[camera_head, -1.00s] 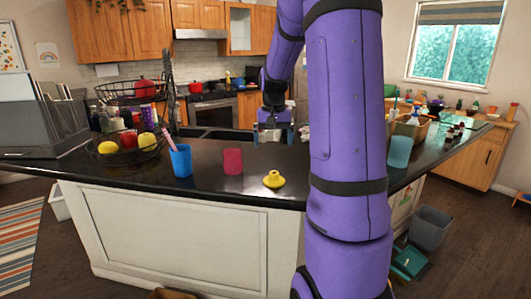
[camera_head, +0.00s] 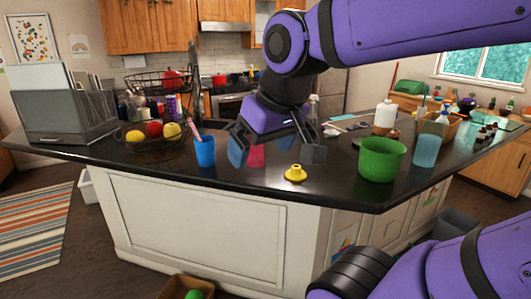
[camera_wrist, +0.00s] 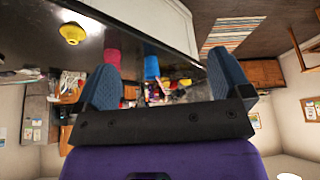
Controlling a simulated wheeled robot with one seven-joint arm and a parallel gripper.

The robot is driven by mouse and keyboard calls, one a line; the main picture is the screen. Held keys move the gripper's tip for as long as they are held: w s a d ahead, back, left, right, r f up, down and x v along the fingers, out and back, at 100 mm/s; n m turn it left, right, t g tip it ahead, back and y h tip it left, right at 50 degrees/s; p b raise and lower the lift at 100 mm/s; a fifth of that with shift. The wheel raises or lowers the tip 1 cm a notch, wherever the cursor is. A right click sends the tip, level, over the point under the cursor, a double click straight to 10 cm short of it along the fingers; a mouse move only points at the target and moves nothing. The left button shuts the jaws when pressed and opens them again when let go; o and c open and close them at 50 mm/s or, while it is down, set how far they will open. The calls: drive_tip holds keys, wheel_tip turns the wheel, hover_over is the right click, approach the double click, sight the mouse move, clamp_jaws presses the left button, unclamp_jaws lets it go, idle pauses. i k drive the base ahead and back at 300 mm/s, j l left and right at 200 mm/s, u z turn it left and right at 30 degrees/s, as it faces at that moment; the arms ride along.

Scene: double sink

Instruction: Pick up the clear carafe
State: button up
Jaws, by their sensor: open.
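I cannot pick out a clear carafe for certain in either view. A translucent blue-teal cup (camera_head: 426,151) stands at the counter's right, and a clear-looking spray bottle (camera_head: 313,107) stands behind my gripper. My gripper (camera_head: 275,151) is open above the counter, fingers pointing down. The pink cup (camera_head: 257,156) shows between the fingers, partly hidden by them. In the wrist view my open gripper (camera_wrist: 164,80) has nothing between its fingers close by; the pink cup (camera_wrist: 112,57) lies beyond it.
On the dark counter (camera_head: 335,190) are a yellow piece (camera_head: 295,173), a blue cup with sticks (camera_head: 204,151), a green cup (camera_head: 381,158), a wire fruit basket (camera_head: 150,148) and a file rack (camera_head: 70,110). A white bottle (camera_head: 385,117) stands at the back right. The front middle is mostly clear.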

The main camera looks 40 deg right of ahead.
sight(427, 147)
drive_tip(key=z, duration=2.25)
drive_tip(key=u, duration=1.5)
drive_tip(key=i+l+z, duration=0.1)
drive_tip(key=z, duration=1.4)
